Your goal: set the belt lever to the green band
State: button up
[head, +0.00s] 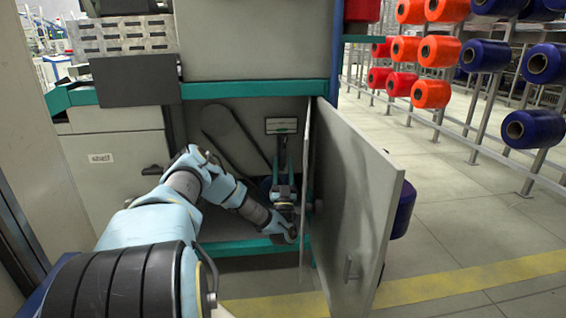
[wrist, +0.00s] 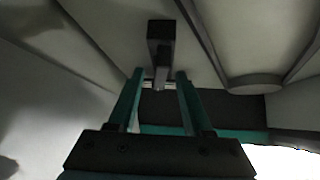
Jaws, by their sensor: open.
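The belt lever (wrist: 160,75) shows in the wrist view as a short grey stem with a dark block behind it. My gripper (wrist: 160,74) is open, with one teal finger on each side of the stem and a gap on both sides. In the head view my gripper (head: 283,137) points up inside the open cabinet, just below a small pale plate with a dark frame (head: 282,125). Its colour bands are too small to make out, and no green band can be told apart. The lever is mostly hidden by the fingers there.
The open cabinet door (head: 352,200) stands close to the right of my gripper. A dark belt guard or belt (head: 232,137) slants inside to the left. A teal frame rail (head: 245,247) crosses below my arm. Yarn bobbins (head: 432,94) hang on racks at the right.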

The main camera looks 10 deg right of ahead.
jog(key=shift+b+x, duration=0.3)
jog(key=shift+x, duration=1.05)
jog(key=shift+c, duration=0.2)
grip_shut()
